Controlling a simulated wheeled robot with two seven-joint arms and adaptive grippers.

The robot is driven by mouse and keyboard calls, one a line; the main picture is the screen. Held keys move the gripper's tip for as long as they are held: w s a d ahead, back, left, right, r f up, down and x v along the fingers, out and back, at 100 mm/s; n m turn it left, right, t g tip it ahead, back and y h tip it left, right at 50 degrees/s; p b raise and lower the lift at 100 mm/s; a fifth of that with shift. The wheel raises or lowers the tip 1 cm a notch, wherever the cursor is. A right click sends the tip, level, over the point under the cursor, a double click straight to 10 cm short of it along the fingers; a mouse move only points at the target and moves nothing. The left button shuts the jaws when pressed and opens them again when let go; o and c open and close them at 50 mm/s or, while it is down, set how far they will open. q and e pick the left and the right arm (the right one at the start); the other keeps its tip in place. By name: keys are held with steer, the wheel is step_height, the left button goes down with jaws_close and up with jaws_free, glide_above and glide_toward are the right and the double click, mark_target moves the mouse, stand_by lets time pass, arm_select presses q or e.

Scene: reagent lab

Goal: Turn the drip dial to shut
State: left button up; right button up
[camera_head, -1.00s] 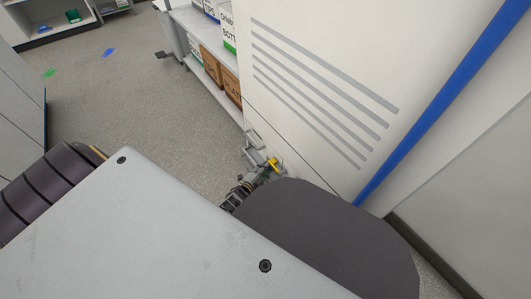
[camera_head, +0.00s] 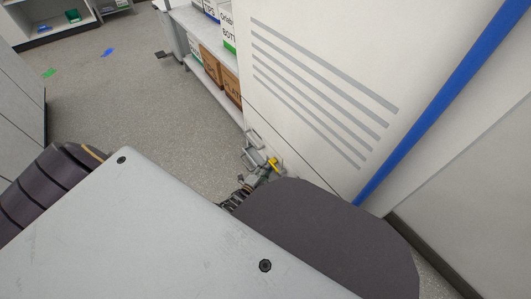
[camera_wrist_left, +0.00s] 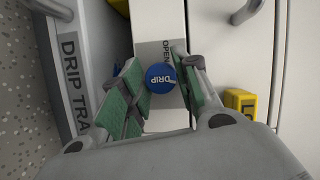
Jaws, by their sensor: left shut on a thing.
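The drip dial (camera_wrist_left: 161,77) is a round blue knob marked DRIP, seen in the left wrist view. It sits on a pale panel beside a grey label (camera_wrist_left: 184,50) that reads OPEN. My left gripper (camera_wrist_left: 157,62) has its green-padded fingers on either side of the dial and is shut on it. In the head view my left gripper (camera_head: 257,155) is small, low by the white cabinet, and partly hidden behind my own body; the dial cannot be made out there. My right gripper is not in view.
A grey drip tray (camera_wrist_left: 72,75) with a lettered wall stands left of the dial in the wrist view. A yellow block (camera_wrist_left: 239,102) is on the right. The white cabinet (camera_head: 310,60) rises beside my gripper.

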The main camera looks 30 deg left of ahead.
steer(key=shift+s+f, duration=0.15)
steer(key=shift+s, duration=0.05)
arm_select(q)
steer(key=o, duration=1)
steer(key=shift+s, duration=0.15)
steer(key=shift+s, duration=0.25)
steer(key=s, duration=1.1)
steer(key=shift+r, duration=0.4)
steer(key=shift+s, duration=0.15)
